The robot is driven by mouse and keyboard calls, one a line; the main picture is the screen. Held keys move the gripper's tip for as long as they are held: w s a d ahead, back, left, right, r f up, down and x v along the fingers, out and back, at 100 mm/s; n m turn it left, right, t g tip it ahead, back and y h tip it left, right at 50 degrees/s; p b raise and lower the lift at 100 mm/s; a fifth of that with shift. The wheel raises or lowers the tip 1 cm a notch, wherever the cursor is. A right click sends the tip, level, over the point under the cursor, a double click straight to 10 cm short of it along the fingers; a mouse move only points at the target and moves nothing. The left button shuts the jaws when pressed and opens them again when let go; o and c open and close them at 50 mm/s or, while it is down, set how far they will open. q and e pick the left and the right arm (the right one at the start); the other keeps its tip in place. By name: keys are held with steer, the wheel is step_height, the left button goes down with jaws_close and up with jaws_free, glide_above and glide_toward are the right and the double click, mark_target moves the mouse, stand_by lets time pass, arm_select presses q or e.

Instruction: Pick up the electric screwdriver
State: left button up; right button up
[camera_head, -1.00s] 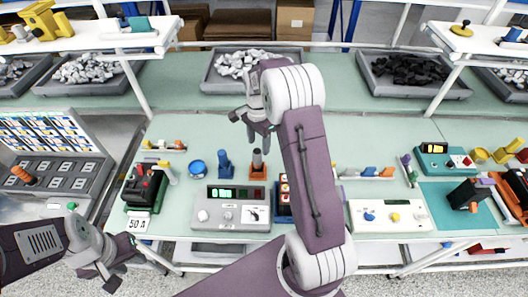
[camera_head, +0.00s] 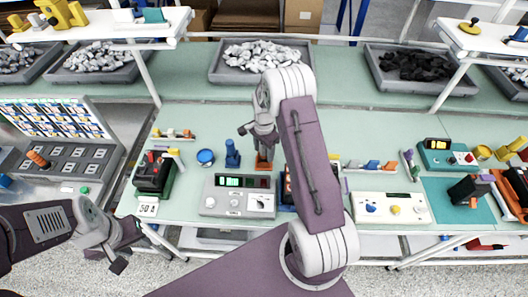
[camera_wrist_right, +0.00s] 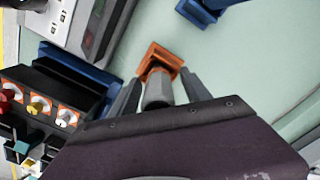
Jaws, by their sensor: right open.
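A grey upright cylindrical tool, which looks like the electric screwdriver (camera_wrist_right: 158,90), stands in an orange holder (camera_head: 263,167) behind the grey meter box. The holder also shows in the right wrist view (camera_wrist_right: 160,60). My right gripper (camera_head: 261,143) is open and low over the holder. In the right wrist view, its fingers (camera_wrist_right: 160,95) lie on either side of the tool; I cannot tell whether they touch it. The tool's lower part is hidden in the holder. My left gripper (camera_head: 124,248) is open and empty off the bench's front left corner.
A blue holder (camera_head: 232,155) stands just left of the orange one. The grey meter box (camera_head: 238,196) is in front, and a breaker in a black fixture (camera_head: 153,176) is at left. A blue round container (camera_head: 205,157) is nearby.

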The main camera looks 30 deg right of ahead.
steer(key=shift+s+a+r, duration=0.1)
jaws_close()
steer(key=shift+r, duration=0.1)
